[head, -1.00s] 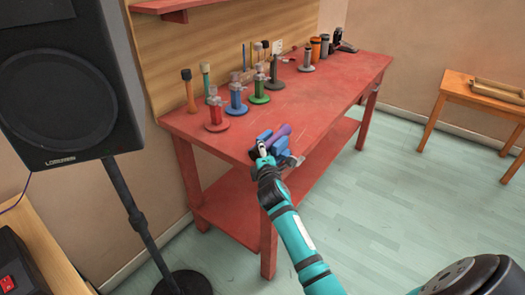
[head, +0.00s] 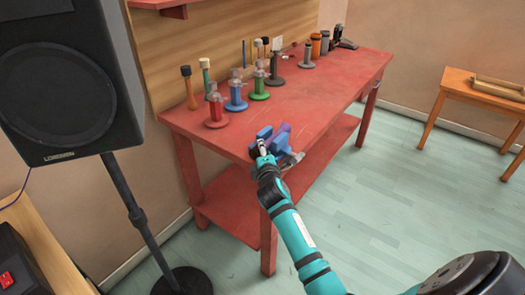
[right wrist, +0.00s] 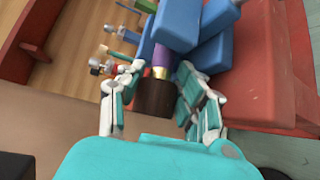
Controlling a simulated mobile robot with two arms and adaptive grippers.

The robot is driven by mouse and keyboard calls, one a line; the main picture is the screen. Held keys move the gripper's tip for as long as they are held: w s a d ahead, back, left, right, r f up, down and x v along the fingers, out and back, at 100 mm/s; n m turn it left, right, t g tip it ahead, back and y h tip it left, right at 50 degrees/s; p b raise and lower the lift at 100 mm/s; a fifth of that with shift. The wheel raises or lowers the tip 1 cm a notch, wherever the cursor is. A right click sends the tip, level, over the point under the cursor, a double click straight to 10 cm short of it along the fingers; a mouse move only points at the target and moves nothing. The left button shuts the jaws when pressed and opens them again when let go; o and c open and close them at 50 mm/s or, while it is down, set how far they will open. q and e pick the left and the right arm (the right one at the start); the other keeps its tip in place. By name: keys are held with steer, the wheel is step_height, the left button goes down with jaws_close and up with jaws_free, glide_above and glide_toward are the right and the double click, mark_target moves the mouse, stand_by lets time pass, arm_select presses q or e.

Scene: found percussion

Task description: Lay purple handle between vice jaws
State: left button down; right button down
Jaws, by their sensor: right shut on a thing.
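The purple handle (head: 283,129) is at the near edge of the red workbench, with blue vice parts on both sides of it. The blue vice (head: 288,146) is partly hidden by my right gripper (head: 262,150). In the right wrist view the handle (right wrist: 163,57) has a gold ring and a dark brown end facing me. Its far part is hidden behind a big blue jaw block; more of the blue vice (right wrist: 217,52) is at its right. My right gripper (right wrist: 160,70) is shut on the handle, fingers on either side. I cannot tell if the handle touches the jaws. My left gripper is not in view.
The red workbench (head: 320,95) has several coloured stands on it, including red (head: 216,112), blue (head: 236,97) and green (head: 259,85) ones, with brushes or mallets behind. Dark and orange cylinders stand at its far end. A black speaker (head: 70,80) is at the left.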

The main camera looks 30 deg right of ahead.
steer(key=c, duration=0.9)
jaws_free()
steer(key=shift+o, duration=0.4)
steer(key=shift+f, duration=0.1)
steer(key=v, duration=0.8)
